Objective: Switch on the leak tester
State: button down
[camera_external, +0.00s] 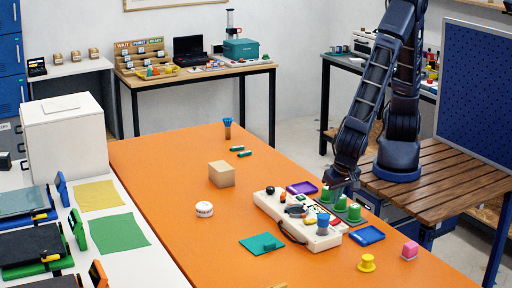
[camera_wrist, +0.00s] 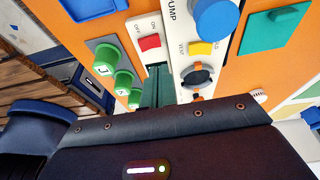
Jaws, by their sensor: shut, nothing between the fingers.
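The leak tester appears to be the off-white panelled device (camera_external: 322,241) on the orange table; its panel (camera_wrist: 179,40) fills the upper middle of the wrist view. In the external view my gripper (camera_external: 342,186) is over the device's far side.
Several green lettered pegs (camera_wrist: 104,60) stand beside the switch; they also show in the external view (camera_external: 354,211). The table's left middle is mostly clear.

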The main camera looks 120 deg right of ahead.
notch_tip(320, 180, up, 6)
jog(key=w+a, duration=0.1)
jog(key=shift+w+a, duration=0.35)
jog(key=shift+a, duration=0.05)
jog(key=s+d+r+n+t+y, duration=0.1)
jog(key=s+d+r+n+y, duration=0.1)
jog(key=s+d+r+n, duration=0.6)
jog(key=s+d+r+n+t+y, duration=0.2)
jog(key=s+d+r+n, duration=0.3)
jog(key=d+r, duration=0.55)
jog(key=s+d+r+n+t, duration=0.1)
jog(key=s+d+r+n, duration=0.1)
jog(key=s, duration=0.8)
jog(key=r+n, duration=0.1)
jog(key=n, duration=0.1)
jog(key=shift+s+d+r+n+t+h, duration=0.2)
jog(key=shift+d+n+t+h, duration=0.1)
jog(key=shift+d+n+t, duration=0.1)
jog(key=shift+w, duration=0.1)
dwell(1.5)
